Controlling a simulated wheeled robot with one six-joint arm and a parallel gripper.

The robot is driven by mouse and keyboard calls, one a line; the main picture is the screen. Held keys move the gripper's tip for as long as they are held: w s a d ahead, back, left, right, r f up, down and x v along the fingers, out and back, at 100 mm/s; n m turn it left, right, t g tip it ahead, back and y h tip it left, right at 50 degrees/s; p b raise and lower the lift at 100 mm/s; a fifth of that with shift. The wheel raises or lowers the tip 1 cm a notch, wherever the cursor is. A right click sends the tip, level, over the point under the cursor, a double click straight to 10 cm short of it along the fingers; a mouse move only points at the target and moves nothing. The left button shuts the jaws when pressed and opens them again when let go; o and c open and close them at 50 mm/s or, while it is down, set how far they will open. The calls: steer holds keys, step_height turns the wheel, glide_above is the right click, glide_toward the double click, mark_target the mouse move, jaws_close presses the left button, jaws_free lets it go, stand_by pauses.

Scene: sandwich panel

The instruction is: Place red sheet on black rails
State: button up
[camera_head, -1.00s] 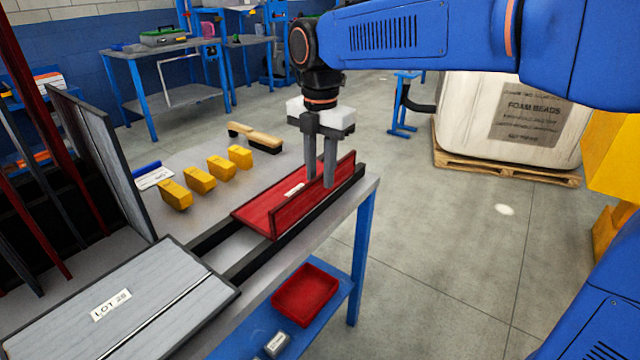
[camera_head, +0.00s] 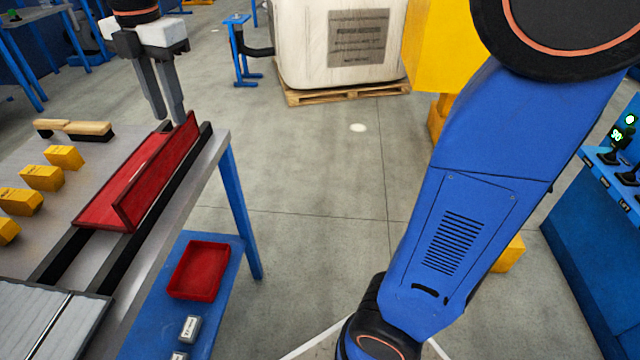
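The red sheet (camera_head: 103,202) lies on the bench over the black rails (camera_head: 122,248), with a raised red wall along its right side. The right rail shows bare along that wall, and both rails emerge from under the sheet's near end. My gripper (camera_head: 168,119) is above the sheet's far part, with two grey fingers pointing down and a gap between them. It looks open and empty, and its tips appear clear of the raised wall's top edge. The contact under the sheet is hidden.
Several yellow blocks (camera_head: 42,178) and a brush (camera_head: 75,130) lie left of the sheet. A grey panel (camera_head: 45,318) lies at the near end. A red tray (camera_head: 199,271) sits on the blue lower shelf. Open floor is right of the bench.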

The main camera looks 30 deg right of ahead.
steer(key=s+d+f+m+t, duration=0.1)
steer(key=s+d+f+m, duration=0.25)
steer(key=d+m, duration=0.3)
steer(key=s+d+f+m+t, duration=0.1)
steer(key=s+d+f+m, duration=0.1)
steer(key=s+d+m, duration=0.4)
steer(key=s+d+f+m+t, duration=0.2)
steer(key=s+d+f+m, duration=0.8)
steer(key=f+m, duration=0.3)
steer(key=shift+d, duration=0.3)
